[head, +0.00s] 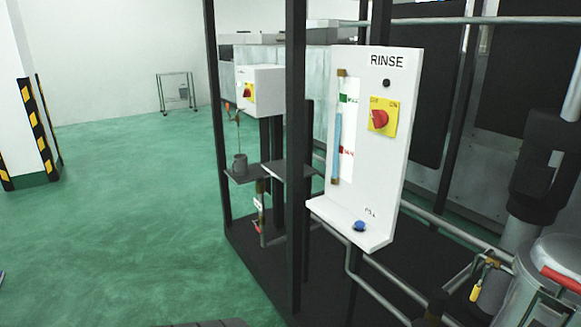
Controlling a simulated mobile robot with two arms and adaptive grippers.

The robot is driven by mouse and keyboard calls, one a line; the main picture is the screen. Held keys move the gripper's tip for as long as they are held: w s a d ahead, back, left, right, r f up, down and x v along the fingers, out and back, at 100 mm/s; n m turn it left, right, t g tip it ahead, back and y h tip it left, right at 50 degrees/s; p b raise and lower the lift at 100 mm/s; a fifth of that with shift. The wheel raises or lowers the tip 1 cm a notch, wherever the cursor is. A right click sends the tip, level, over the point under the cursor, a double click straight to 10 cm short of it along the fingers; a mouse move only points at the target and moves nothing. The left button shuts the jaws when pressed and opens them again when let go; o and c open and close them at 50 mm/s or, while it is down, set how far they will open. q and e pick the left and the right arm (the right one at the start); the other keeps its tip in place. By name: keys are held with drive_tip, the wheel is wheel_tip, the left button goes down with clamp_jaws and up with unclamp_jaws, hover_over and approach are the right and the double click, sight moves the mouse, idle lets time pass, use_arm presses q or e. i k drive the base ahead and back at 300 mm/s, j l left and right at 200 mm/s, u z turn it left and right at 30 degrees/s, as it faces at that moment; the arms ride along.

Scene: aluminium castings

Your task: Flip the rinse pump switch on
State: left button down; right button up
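A white panel labelled RINSE (362,190) stands right of the middle in the head view, fixed near a dark upright post. On its upper right is a red rotary switch (379,119) on a yellow plate (390,128), with small OFF and ON labels along the plate's top. I cannot tell clearly which label the knob points to. A small dark round lamp or button (386,83) sits above the plate. A sight tube with blue fill (336,140) runs down the panel's left side, beside green and red marks. Neither of my grippers is in view.
A blue button (360,226) sits on the panel's lower ledge. A second white box with a red-and-yellow switch (248,91) is behind, left of the dark post (296,150). Pipes and a metal drum with a red handle (560,280) crowd the lower right. Green floor (120,220) is clear at left.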

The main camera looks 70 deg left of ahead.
sight(380, 118)
drive_tip(key=u, duration=1.65)
